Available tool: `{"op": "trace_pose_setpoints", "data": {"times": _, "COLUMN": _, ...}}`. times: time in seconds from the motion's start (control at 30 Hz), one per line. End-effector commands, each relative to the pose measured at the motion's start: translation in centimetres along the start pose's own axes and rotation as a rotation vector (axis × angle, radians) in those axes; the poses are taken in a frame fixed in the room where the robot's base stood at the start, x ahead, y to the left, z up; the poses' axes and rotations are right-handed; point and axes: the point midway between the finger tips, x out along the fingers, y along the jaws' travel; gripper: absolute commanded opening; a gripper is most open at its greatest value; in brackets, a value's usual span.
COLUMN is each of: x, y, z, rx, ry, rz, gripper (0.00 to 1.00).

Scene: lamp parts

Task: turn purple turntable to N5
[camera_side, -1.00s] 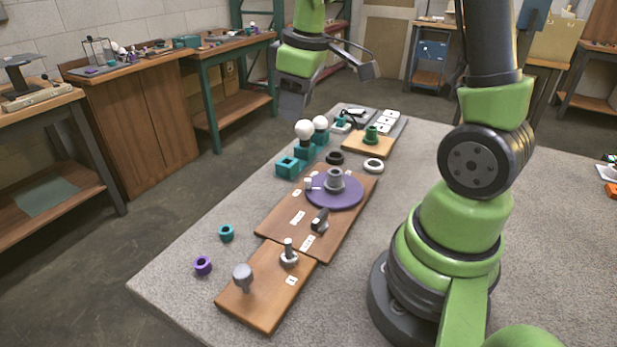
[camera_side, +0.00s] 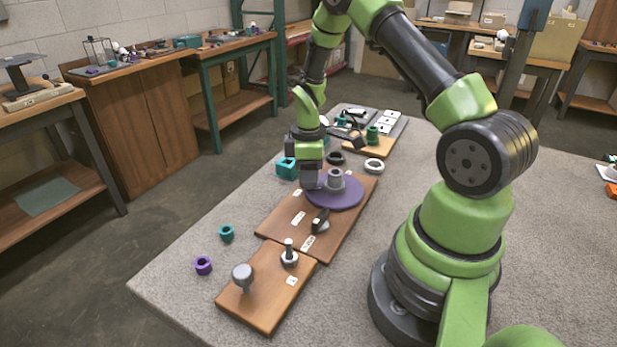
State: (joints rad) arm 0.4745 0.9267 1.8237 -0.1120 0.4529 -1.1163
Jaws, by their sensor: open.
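The purple turntable (camera_side: 345,199) is a flat disc on the larger wooden board (camera_side: 275,222), with a grey cylindrical hub (camera_side: 336,180) at its middle. My gripper (camera_side: 309,187) points down at the left edge of the turntable, beside the hub. It hides the small light peg that stood on that side of the disc. The jaws are open; whether they stand around the peg or touch it cannot be told from this view. White labels lie on the board, but their writing is too small to read.
A dark lever (camera_side: 320,220) stands on the board in front of the turntable. A smaller board (camera_side: 250,310) with a grey knob (camera_side: 242,275) is nearer. A white ring (camera_side: 374,166), teal block (camera_side: 287,168), teal ring (camera_side: 227,232) and purple ring (camera_side: 203,265) lie around.

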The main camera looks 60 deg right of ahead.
Motion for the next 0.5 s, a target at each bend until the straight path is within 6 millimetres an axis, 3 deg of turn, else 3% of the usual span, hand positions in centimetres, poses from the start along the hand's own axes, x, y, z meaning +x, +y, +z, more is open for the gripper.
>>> {"op": "trace_pose_setpoints", "data": {"times": 0.17, "x": 1.27, "y": -0.04, "z": 0.01, "rx": 0.0, "ry": -0.001, "rz": -0.001, "gripper": 0.4}}
{"op": "trace_pose_setpoints", "data": {"times": 0.43, "x": 1.37, "y": -0.02, "z": 0.0, "rx": 0.0, "ry": 0.0, "rz": 0.0, "gripper": 0.4}}
{"op": "trace_pose_setpoints", "data": {"times": 0.5, "x": 1.36, "y": -0.02, "z": 0.0, "rx": 0.0, "ry": 0.0, "rz": 0.0, "gripper": 0.24}}
